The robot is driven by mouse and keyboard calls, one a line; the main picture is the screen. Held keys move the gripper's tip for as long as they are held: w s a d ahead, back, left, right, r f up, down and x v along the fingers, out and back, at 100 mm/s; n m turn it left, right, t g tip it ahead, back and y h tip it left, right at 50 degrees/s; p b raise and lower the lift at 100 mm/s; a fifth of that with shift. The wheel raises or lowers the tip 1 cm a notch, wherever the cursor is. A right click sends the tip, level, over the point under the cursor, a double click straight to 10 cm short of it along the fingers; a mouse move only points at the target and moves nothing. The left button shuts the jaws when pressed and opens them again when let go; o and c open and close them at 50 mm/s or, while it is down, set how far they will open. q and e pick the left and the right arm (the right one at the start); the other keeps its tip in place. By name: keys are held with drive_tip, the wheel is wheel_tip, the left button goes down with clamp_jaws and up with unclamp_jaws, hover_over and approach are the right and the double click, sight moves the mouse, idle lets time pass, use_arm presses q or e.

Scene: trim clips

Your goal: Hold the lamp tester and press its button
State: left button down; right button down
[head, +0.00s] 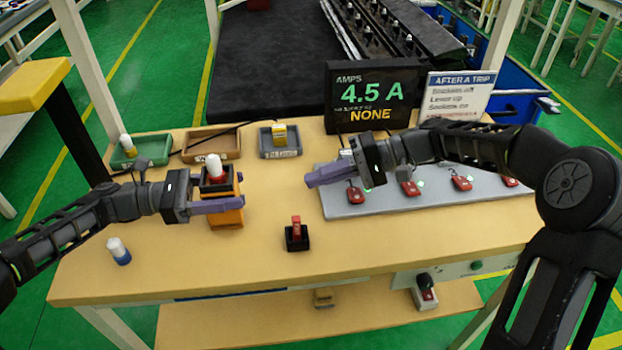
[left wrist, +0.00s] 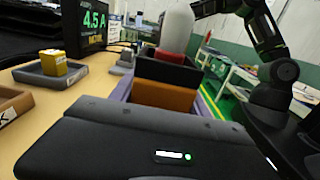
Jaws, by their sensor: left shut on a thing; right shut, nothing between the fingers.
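The lamp tester (head: 226,217) is an orange body with a black top holding a white-domed lamp (head: 214,165) with a red base. My left gripper (head: 220,205) is shut on its orange body, one purple finger across the near side. I cannot tell whether the tester touches the table. In the left wrist view the tester's orange body (left wrist: 163,95) stands upright between the fingers, with the white lamp (left wrist: 177,27) above it. No button can be made out on the tester. My right gripper (head: 318,180) is shut and empty, to the right of the tester, above the grey panel's left edge.
The grey panel (head: 450,205) carries several red switches. A black block with a red piece (head: 297,235) stands front centre. Green (head: 155,147), brown (head: 200,153) and grey (head: 267,152) trays and a 4.5 A display (head: 372,95) stand behind.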

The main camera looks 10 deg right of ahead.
idle(0.4)
use_arm(q)
drive_tip(key=shift+c, duration=2.2)
unclamp_jaws()
drive_tip(key=a, duration=1.2)
